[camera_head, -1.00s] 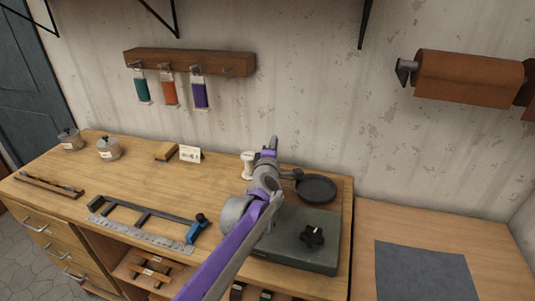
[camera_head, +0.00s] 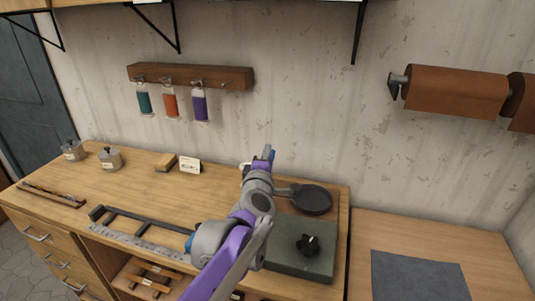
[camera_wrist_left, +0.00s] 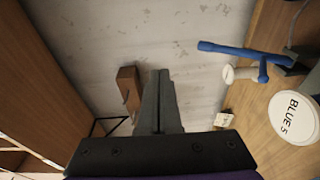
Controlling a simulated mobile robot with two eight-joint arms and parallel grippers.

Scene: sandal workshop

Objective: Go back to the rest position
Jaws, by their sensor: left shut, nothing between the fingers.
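My left gripper (camera_head: 268,153) is raised above the back of the wooden workbench (camera_head: 130,185), in front of the bare wall. In the left wrist view its two dark fingers (camera_wrist_left: 160,100) lie together, with nothing between them. My left arm crosses the bench from the bottom and hides part of it. My right gripper is not in view.
A black round pan (camera_head: 312,200) and a green box with a black knob (camera_head: 300,258) stand right of my arm. A metal frame (camera_head: 150,219) lies left. A peg rail (camera_head: 190,75) hangs on the wall. A grey mat (camera_head: 420,277) lies at right.

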